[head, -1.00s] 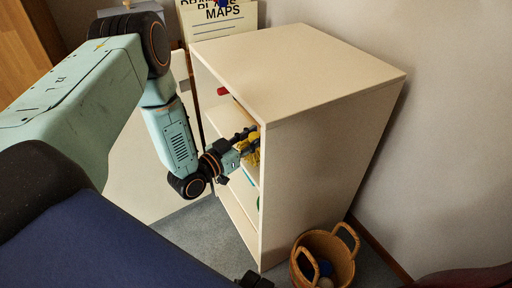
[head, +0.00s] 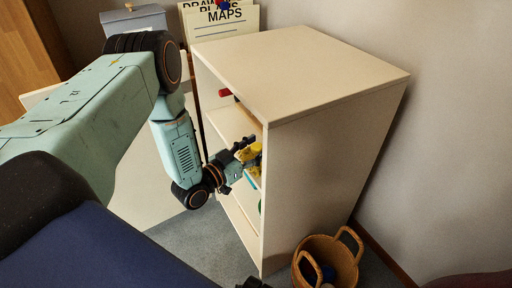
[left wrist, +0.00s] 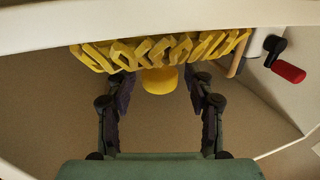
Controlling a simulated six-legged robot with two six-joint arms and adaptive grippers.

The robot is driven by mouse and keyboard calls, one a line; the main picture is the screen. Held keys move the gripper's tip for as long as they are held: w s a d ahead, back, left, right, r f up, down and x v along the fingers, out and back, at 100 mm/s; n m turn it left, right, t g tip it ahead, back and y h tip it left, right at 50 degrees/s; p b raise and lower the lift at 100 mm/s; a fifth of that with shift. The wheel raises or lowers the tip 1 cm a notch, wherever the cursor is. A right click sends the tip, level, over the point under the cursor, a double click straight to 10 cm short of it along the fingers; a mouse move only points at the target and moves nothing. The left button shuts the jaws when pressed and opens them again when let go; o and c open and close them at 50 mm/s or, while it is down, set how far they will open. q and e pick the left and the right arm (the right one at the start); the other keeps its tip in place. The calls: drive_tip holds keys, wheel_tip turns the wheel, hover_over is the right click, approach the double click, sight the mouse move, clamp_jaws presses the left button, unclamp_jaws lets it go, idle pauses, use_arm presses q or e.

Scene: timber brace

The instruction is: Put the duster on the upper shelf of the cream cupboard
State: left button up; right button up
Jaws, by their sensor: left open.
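The cream cupboard (head: 330,165) stands open-fronted, its opening facing left. A yellow, ruffled thing, which looks like the duster (head: 255,151), shows just inside the opening, partly hidden by the cupboard's side panel. In the left wrist view the duster (left wrist: 160,50) is a wavy yellow band lying crosswise beyond the fingertips, with a rounded yellow part (left wrist: 160,80) between them. My left gripper (head: 246,150) reaches into the opening at the duster. In the left wrist view its fingers (left wrist: 160,88) are spread apart, not closed on it.
A wicker basket (head: 343,262) stands on the floor at the cupboard's front right corner. Map folders (head: 225,22) stand behind. The cupboard top is clear.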

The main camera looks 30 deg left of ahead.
use_arm(q)
drive_tip(key=shift+s+r, duration=0.1)
drive_tip(key=shift+r, duration=0.1)
drive_tip(key=p+v, duration=0.5)
drive_tip(key=v, duration=0.6)
drive_tip(key=shift+s, duration=0.4)
drive_tip(key=shift+a, duration=0.1)
drive_tip(key=shift+c, duration=0.5)
